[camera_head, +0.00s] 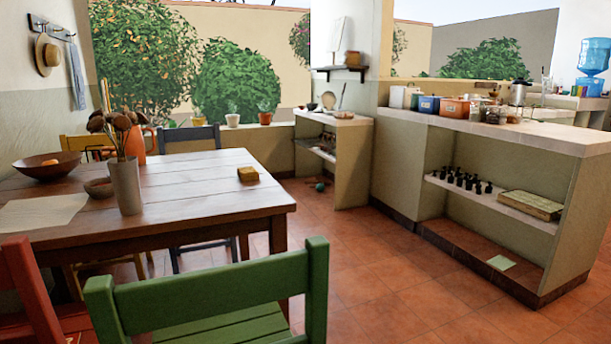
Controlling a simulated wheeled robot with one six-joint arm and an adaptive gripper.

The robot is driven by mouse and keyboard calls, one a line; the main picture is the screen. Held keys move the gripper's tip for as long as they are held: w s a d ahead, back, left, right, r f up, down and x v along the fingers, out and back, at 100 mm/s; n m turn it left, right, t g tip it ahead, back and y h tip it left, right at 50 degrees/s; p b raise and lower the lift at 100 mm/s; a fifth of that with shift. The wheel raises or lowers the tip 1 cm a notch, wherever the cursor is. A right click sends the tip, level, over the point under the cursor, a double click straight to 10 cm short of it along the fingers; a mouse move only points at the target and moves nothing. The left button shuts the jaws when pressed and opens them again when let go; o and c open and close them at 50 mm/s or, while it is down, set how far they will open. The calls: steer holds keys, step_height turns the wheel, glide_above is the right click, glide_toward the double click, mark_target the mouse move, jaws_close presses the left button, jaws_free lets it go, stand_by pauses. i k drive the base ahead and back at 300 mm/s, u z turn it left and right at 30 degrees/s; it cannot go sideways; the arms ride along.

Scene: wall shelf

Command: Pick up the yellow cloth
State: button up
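A small yellow item (248,174), looking like a folded cloth or sponge, lies on the wooden table (200,188) near its right edge. It is too small to tell its material for sure. The tabletop around it is bare. My gripper is not in view.
A green chair (215,295) and a red chair (30,290) stand at the table's near side. A vase (125,186) and a bowl (48,166) are on its left part. A counter (500,130) with shelves stands at right. The tiled floor (370,270) between is clear.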

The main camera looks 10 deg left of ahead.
mark_target(247, 173)
steer(key=z, duration=0.3)
steer(key=i, duration=1.35)
steer(key=u, duration=0.6)
steer(key=i, duration=1.35)
steer(key=u, duration=0.95)
